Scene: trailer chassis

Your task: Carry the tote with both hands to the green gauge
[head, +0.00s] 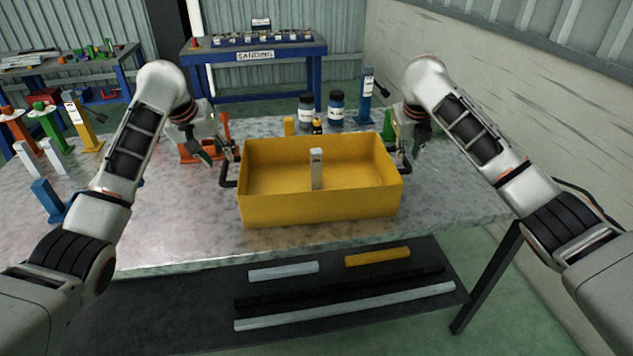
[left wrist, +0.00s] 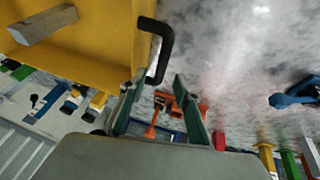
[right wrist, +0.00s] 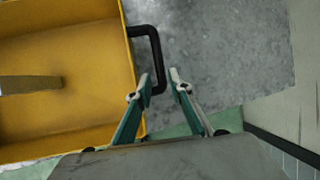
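The yellow tote (head: 318,208) sits on the metal table with a pale upright block (head: 316,168) inside. It has a black handle at each end. My left gripper (head: 228,155) is open at the left handle (left wrist: 165,38); in the left wrist view the handle's end lies between its fingers. My right gripper (head: 408,150) is open at the right handle (right wrist: 147,32), whose lower end shows between its fingertips. A green post (head: 48,122) stands at the table's left, and a green piece (head: 388,126) is partly hidden behind the tote. I cannot tell which is the green gauge.
An orange fixture (head: 190,152) stands behind my left gripper. Two dark jars (head: 336,108) and a blue post (head: 366,98) stand behind the tote. A yellow post (head: 84,128) and a blue piece (head: 48,200) are at left. The table between them and the tote is mostly clear.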

